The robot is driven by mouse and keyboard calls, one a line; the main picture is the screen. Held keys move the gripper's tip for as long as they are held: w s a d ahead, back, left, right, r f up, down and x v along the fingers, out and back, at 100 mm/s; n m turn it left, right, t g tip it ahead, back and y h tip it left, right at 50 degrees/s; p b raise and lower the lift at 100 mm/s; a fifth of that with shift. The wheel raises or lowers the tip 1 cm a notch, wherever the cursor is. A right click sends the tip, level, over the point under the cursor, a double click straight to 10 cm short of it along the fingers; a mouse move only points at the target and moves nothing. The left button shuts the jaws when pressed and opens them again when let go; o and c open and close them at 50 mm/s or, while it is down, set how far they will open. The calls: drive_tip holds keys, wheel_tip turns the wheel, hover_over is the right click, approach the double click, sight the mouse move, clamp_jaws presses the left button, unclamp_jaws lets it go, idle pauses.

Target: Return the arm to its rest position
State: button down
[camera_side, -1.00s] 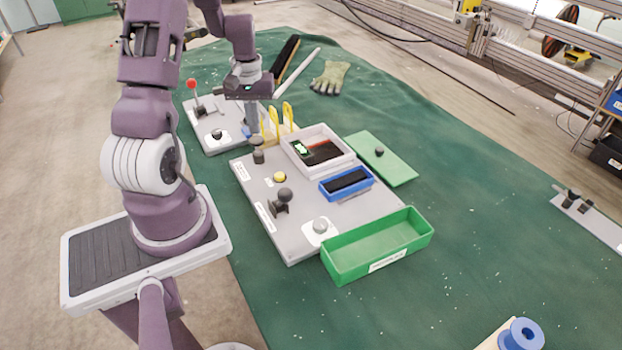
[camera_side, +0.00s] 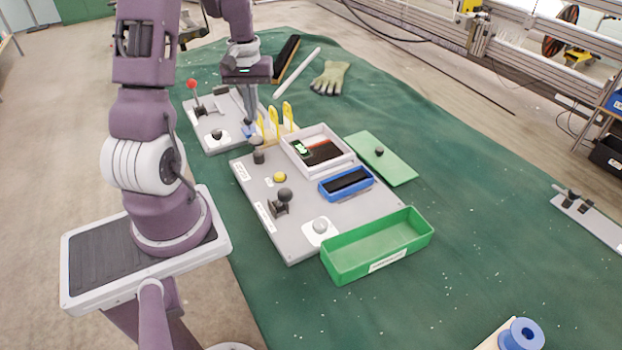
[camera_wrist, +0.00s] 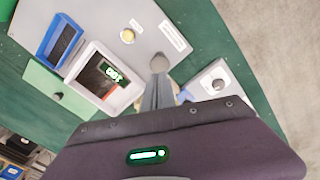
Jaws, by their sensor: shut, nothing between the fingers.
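My gripper (camera_side: 251,112) is in the upper middle of the side view, pointing down with its fingers together and empty. It hangs over the area between the rear grey board (camera_side: 212,137) and the main grey board (camera_side: 283,243), just left of the yellow upright pieces (camera_side: 287,116). In the wrist view my gripper's closed fingers (camera_wrist: 159,78) point toward a dark grey knob (camera_wrist: 158,62) on the main board. I cannot tell whether the fingertips touch that knob.
The main board carries a white tray (camera_side: 291,157), a blue box (camera_side: 325,190) and a yellow button (camera_side: 280,177). A green bin (camera_side: 428,222) stands at its front. A red-topped lever (camera_side: 192,85) rises from the rear board. A glove (camera_side: 330,77) lies behind. The cloth to the right is mostly clear.

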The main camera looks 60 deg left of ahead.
drive_tip(key=shift+r, duration=0.5)
drive_tip(key=w+d+r+m+t, duration=0.2)
drive_tip(key=d+r+m, duration=0.3)
drive_tip(key=d+r, duration=0.9)
drive_tip(key=s+d+r+m+t, duration=0.1)
drive_tip(key=s+d+m, duration=0.2)
drive_tip(key=s+d, duration=0.3)
drive_tip(key=s+d+r+m+t, duration=0.1)
drive_tip(key=s+d+m, duration=0.3)
drive_tip(key=d, duration=0.7)
drive_tip(key=shift+s+r+t, duration=0.15)
drive_tip(key=shift+s+t, duration=0.65)
drive_tip(key=shift+s, duration=0.15)
drive_tip(key=shift+d, duration=0.1)
